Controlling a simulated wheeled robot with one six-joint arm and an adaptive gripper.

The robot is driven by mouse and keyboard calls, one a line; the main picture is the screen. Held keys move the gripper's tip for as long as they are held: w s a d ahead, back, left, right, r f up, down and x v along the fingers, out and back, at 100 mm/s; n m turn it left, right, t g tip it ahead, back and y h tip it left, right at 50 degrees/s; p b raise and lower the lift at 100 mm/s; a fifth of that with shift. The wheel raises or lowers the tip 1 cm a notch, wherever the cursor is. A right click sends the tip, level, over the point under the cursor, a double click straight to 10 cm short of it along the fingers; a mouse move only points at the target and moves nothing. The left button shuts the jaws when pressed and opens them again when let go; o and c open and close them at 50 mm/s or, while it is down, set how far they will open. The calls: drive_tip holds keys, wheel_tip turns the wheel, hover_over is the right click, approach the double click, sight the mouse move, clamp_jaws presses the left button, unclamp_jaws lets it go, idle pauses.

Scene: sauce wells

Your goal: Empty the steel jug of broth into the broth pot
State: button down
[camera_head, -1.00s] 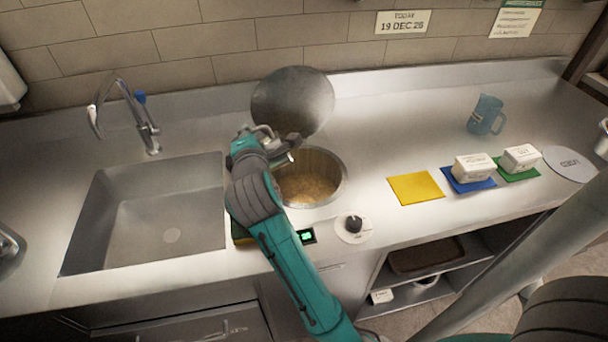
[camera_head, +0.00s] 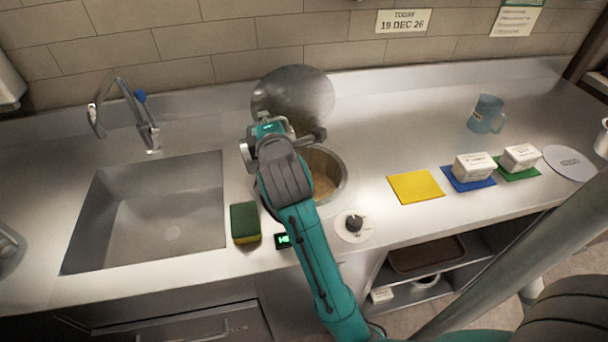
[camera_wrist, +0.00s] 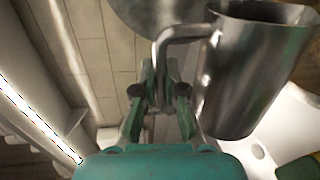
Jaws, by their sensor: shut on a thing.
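The broth pot (camera_head: 338,168) is a round well sunk in the steel counter, with tan broth (camera_head: 325,186) in it. My arm covers its left part in the head view. My gripper (camera_wrist: 160,92) is shut on the handle of the steel jug (camera_wrist: 238,75), which fills the right of the wrist view. I cannot make out the jug in the head view, where my wrist and arm are over the pot's left side. The jug's inside is hidden, and I cannot tell its tilt or whether any broth is in it.
A round steel lid (camera_head: 292,92) stands raised behind the pot. A sponge (camera_head: 245,222) lies between the sink (camera_head: 150,215) and my arm. A knob (camera_head: 354,225) is in front of the pot. Yellow card (camera_head: 415,187), white tubs and a blue jug (camera_head: 486,114) are at right.

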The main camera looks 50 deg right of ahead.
drive_tip(key=shift+s+d+r+m, duration=0.4)
drive_tip(key=shift+d+m, duration=0.1)
drive_tip(key=shift+d, duration=0.15)
drive_tip(key=shift+p, duration=0.3)
idle(0.3)
